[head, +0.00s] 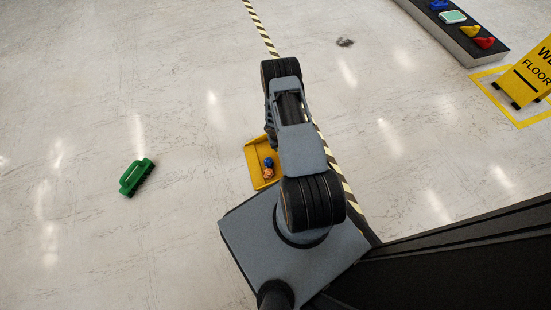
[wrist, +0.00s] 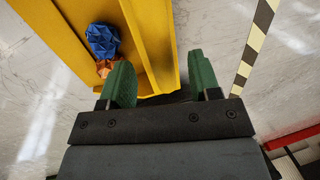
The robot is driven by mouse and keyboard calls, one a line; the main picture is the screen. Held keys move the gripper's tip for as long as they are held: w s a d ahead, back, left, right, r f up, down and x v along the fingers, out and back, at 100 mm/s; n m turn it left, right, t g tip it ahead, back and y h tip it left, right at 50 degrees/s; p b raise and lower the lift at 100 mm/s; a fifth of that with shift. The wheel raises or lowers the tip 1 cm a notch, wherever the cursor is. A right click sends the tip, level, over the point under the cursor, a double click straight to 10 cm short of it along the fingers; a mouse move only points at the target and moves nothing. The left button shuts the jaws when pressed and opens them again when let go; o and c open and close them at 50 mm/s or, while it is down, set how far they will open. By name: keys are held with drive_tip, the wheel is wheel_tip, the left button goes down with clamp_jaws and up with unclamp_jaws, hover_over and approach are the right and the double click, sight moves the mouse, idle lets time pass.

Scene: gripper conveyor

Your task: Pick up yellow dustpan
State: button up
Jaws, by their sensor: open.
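The yellow dustpan (head: 254,166) lies on the floor in the head view, partly hidden behind my arm. A crumpled blue piece (head: 268,162) and a crumpled orange piece (head: 268,173) lie in it. In the wrist view the dustpan (wrist: 75,35) fills the upper left and middle, with the blue piece (wrist: 103,40) and the orange piece (wrist: 105,67) inside. My gripper (wrist: 161,80) is open with green finger pads. The dustpan's right side wall shows between the fingertips; I cannot tell whether they touch it. My arm hides the gripper in the head view.
A green brush (head: 137,177) lies on the floor to the left. A yellow-black striped line (head: 340,180) runs past the dustpan. A dark platform (head: 455,35) with several coloured objects stands at upper right, near a yellow floor sign (head: 530,78). The left floor is mostly clear.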

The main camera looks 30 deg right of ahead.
drive_tip(key=f+b, duration=0.1)
drive_tip(key=f, duration=0.1)
drive_tip(key=d+f+b, duration=0.1)
drive_tip(key=f, duration=0.2)
drive_tip(key=shift+s+b, duration=0.15)
drive_tip(key=shift+b, duration=0.25)
drive_tip(key=shift+r, duration=0.15)
drive_tip(key=shift+c, duration=0.5)
clamp_jaws()
